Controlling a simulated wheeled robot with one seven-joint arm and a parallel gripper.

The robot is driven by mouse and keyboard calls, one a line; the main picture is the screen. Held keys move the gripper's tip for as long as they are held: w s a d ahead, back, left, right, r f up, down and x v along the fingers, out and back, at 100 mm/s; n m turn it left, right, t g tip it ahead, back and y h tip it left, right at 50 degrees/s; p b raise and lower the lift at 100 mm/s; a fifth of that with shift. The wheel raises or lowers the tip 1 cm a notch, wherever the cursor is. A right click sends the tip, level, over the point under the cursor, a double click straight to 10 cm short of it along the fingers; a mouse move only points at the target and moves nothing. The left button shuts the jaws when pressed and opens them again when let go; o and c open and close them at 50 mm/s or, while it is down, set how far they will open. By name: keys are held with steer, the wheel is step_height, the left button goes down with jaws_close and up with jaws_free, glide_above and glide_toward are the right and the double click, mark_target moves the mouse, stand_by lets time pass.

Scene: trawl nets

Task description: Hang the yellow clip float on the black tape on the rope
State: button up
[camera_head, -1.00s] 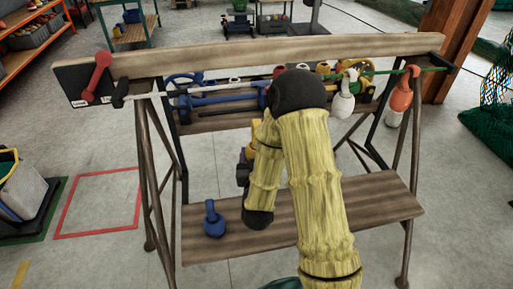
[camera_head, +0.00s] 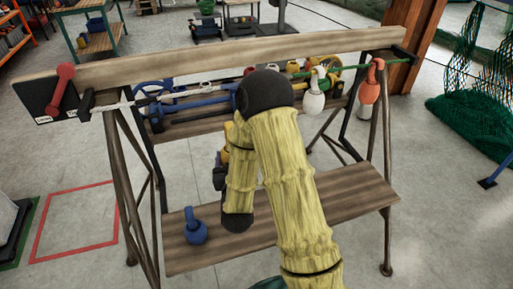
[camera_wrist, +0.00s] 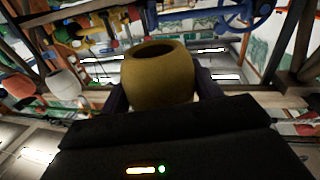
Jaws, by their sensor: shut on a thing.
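The yellow clip float (camera_wrist: 160,78) sits between the two dark fingers of my gripper (camera_wrist: 163,88) in the wrist view, its hollow round end facing up. My gripper is shut on it. In the head view my gripper (camera_head: 222,168) is mostly behind my yellow-sleeved arm, in front of the rack and above its lower shelf; only a small yellow part of the float shows. The rope (camera_head: 150,97) runs along the rack below the top beam, white at left and green at right. My arm covers its middle; I cannot make out the black tape.
A white float (camera_head: 314,98) and an orange float (camera_head: 370,88) hang on the rope's right part. A blue float (camera_head: 195,228) stands on the lower shelf (camera_head: 340,212).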

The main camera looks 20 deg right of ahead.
stand_by(0.5)
steer(key=w+d+f+m+h, duration=0.1)
steer(key=d+f, duration=0.2)
steer(key=f, duration=0.7)
steer(key=shift+w+f+h, duration=0.2)
steer(key=shift+f+h, duration=0.2)
steer(key=shift+d, duration=0.1)
